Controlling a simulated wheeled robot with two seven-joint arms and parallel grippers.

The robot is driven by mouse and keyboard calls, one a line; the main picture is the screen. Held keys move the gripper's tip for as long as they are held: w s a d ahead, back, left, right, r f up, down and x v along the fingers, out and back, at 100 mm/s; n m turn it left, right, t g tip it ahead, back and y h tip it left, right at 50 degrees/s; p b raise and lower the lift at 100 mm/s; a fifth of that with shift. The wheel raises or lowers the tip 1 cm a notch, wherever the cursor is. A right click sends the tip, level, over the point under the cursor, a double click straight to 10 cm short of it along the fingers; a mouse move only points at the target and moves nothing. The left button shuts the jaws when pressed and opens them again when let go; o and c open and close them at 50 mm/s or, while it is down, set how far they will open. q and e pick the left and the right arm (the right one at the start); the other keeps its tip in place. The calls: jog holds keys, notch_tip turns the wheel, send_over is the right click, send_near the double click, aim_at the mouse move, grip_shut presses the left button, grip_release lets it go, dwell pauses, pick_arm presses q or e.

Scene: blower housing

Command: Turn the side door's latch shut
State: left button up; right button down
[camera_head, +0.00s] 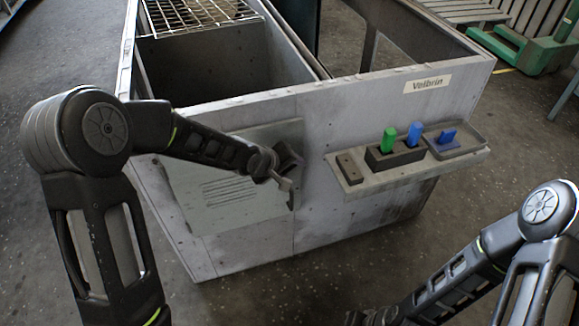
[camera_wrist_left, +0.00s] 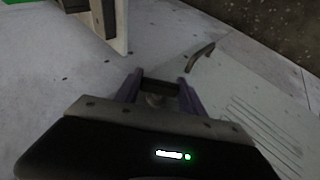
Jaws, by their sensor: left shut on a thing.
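The side door (camera_head: 225,190) is a grey panel with rows of louvre slits, set in the front wall of the blower housing. It looks closed, roughly flush with the wall; slits also show in the left wrist view (camera_wrist_left: 265,135). My left gripper (camera_head: 285,181) is at the door's right edge. In the left wrist view my gripper's fingers (camera_wrist_left: 157,85) are shut on the latch (camera_wrist_left: 156,98), a small dark piece mostly hidden between them. Its exact angle is hard to tell. My right gripper (camera_head: 372,317) is only partly in view at the bottom edge, away from the housing.
A shelf (camera_head: 408,172) right of the door holds a dark block with green (camera_head: 389,139) and blue (camera_head: 414,133) pieces, and a tray (camera_head: 470,147) with a blue part. The floor in front is clear.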

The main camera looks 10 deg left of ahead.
pick_arm(q)
jog(key=shift+d+r+g+y, duration=0.1)
jog(key=shift+d+g+y, duration=0.05)
jog(key=shift+g+y, duration=0.3)
jog(key=shift+m+g+y, duration=0.35)
jog(key=shift+m+y, duration=0.05)
jog(key=shift+y, duration=0.25)
jog(key=shift+w+r+g+y+p, duration=0.15)
jog(key=shift+g+y+p, duration=0.55)
jog(key=shift+p, duration=0.45)
jog(key=shift+a+m+g+y+p, duration=0.2)
jog(key=shift+m+g+y+p, duration=0.25)
jog(key=shift+y+p, duration=0.5)
jog(key=shift+f, duration=0.2)
jog(key=o, duration=1.4)
jog(key=shift+c, duration=0.2)
